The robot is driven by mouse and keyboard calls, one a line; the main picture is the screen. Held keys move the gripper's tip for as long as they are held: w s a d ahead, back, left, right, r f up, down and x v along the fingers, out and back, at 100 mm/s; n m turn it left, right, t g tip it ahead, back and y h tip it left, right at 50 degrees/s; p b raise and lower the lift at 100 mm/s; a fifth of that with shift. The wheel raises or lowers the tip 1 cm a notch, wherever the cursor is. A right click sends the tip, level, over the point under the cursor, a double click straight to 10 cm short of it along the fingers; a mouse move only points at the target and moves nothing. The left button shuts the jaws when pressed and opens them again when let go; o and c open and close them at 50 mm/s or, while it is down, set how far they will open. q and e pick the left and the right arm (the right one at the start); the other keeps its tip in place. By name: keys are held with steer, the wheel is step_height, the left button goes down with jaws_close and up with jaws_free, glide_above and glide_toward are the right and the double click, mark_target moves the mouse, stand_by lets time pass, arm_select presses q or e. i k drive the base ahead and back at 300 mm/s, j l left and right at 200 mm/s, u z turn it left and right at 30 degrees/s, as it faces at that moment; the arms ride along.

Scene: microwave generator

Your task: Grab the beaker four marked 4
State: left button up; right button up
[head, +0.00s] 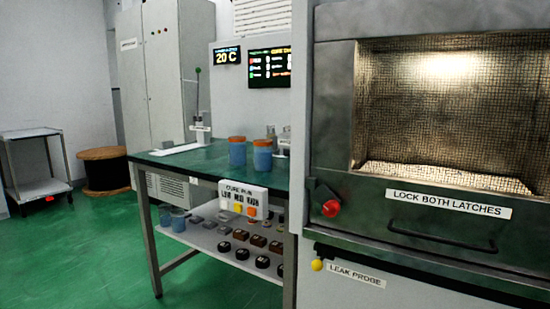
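Two blue beakers with orange rims stand upright on the green-topped table, a left one (237,152) and a right one (262,155). Two more blue containers, (178,221) and its neighbour at the left, stand on the shelf below. No number 4 can be read on any of them at this size. Neither of my grippers is in the head view.
The microwave chamber (445,215) with its "LOCK BOTH LATCHES" label fills the right side. A cart (35,165) and a spool (104,170) stand far left. Green floor (90,255) is clear.

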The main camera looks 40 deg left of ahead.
mark_target(236, 143)
steer(key=j+z, duration=0.4)
steer(key=j, duration=0.3)
steer(key=j+z, duration=0.35)
steer(key=j, duration=0.4)
steer(key=k+j, duration=0.1)
steer(key=j, duration=0.45)
steer(key=j+z, duration=0.1)
steer(key=j, duration=0.5)
steer(key=k+j, duration=0.15)
steer(key=j, duration=0.4)
steer(key=k+j, duration=0.1)
steer(key=j, duration=0.5)
steer(key=k+j+z, duration=0.1)
steer(key=j, duration=0.45)
steer(key=k+j, duration=0.15)
steer(key=j, duration=0.4)
steer(key=k+j+z, duration=0.1)
steer(key=j, duration=0.45)
steer(key=k+j, duration=0.15)
steer(key=j, duration=0.4)
